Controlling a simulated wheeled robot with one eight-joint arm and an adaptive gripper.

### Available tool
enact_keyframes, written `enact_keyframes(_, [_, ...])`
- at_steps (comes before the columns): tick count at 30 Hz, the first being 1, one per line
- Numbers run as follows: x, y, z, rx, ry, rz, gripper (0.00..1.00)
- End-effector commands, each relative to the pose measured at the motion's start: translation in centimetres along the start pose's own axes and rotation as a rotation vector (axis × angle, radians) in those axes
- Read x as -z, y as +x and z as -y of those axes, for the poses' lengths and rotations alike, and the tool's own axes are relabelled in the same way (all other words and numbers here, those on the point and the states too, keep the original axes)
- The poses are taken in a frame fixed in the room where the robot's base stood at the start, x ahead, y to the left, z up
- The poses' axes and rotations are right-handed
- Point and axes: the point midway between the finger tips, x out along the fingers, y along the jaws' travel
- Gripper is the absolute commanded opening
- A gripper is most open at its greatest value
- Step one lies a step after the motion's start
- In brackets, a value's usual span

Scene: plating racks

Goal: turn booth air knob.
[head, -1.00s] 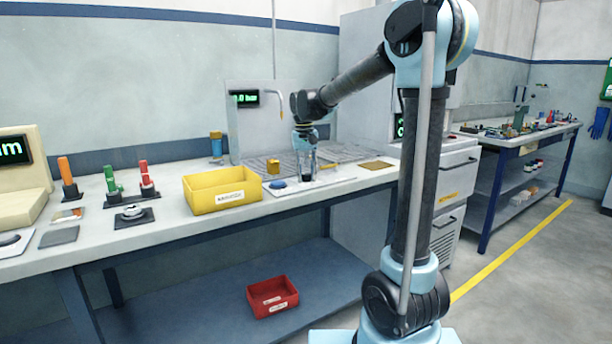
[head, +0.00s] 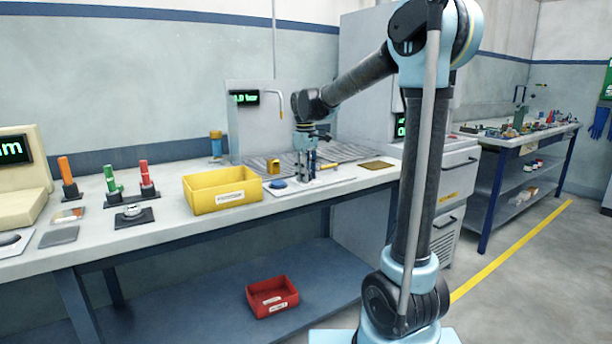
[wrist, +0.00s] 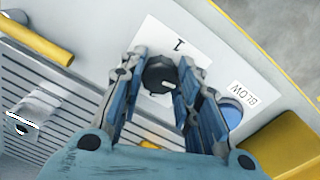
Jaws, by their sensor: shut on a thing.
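The booth air knob (wrist: 158,76) is round and black with a pale mark on its top. It sits on a white plate (wrist: 190,45) marked "1" in the wrist view. My gripper (wrist: 163,72) points down over it, with its blue-grey fingers on both sides of the knob, closed on it. In the head view my gripper (head: 306,178) is at the bench's front panel, and the fingers hide most of the knob. A green-lit display (head: 245,98) on the booth's back panel reads in bar; its first digit is partly cut off.
A blue button (wrist: 231,113) labelled BLOW is close beside the knob. A yellow bin (head: 222,190) stands left of my gripper. A slatted grate (head: 345,153) lies behind, with a small yellow block (head: 273,166). A bent pipe (head: 281,105) hangs above.

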Motion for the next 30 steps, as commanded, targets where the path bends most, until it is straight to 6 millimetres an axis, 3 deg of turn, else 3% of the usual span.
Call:
enact_keyframes(21, [-0.1, 0.0, -0.18, -0.003, -0.078, -0.001, 0.06])
enact_keyframes(22, [-0.1, 0.0, -0.19, -0.003, -0.078, -0.001, 0.32])
enact_keyframes(24, [-0.09, 0.0, -0.17, -0.002, -0.078, -0.002, 0.48])
enact_keyframes(30, [-0.06, 0.0, -0.11, -0.001, -0.078, -0.002, 0.51])
